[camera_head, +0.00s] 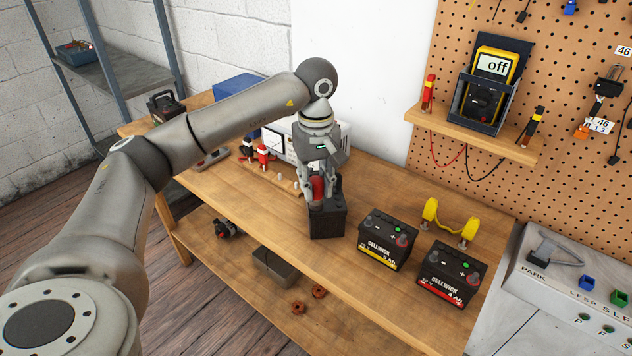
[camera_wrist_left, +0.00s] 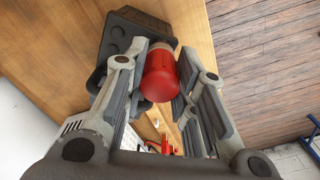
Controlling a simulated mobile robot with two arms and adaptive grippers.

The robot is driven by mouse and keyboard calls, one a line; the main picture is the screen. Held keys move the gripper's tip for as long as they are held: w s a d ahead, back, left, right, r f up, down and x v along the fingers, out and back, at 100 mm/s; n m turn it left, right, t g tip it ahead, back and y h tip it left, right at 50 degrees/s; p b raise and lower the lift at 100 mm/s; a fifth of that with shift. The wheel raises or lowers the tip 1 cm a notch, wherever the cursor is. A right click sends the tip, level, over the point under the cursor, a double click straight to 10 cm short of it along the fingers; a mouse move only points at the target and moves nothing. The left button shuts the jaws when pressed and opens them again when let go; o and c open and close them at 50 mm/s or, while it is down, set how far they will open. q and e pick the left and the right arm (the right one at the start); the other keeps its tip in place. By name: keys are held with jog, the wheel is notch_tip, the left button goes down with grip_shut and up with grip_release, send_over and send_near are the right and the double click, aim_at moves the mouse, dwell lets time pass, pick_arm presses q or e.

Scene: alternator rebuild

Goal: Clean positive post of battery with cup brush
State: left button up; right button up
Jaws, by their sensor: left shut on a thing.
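My left gripper (camera_head: 318,183) is over the table, shut on a red-handled tool that looks like the cup brush (camera_wrist_left: 160,78). The handle stands between the fingers, and its lower end is over the top of a black battery (camera_head: 327,223). The battery's dark top with round caps also shows in the left wrist view (camera_wrist_left: 113,40). I cannot tell whether the brush touches a post, since the gripper and handle cover that spot. Which post lies under it is hidden. My right gripper is out of view.
Two more black batteries, one with a yellow stripe (camera_head: 388,241) and one with a red stripe (camera_head: 451,274), stand to the right. A white instrument (camera_head: 280,141) stands behind my gripper. The table front (camera_head: 275,235) is clear.

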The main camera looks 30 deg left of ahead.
aim_at(316, 179)
pick_arm(q)
jog(key=m+b, duration=0.1)
jog(key=m, duration=0.3)
jog(key=shift+m, duration=0.4)
jog(key=m, duration=0.5)
jog(key=shift+b, duration=0.3)
jog(key=n, duration=0.4)
jog(key=shift+n, duration=0.4)
jog(key=shift+r+p, duration=0.15)
jog(key=shift+p, duration=0.15)
jog(key=shift+r+p, duration=2.55)
jog(key=shift+r, duration=1.15)
jog(key=shift+f, duration=0.1)
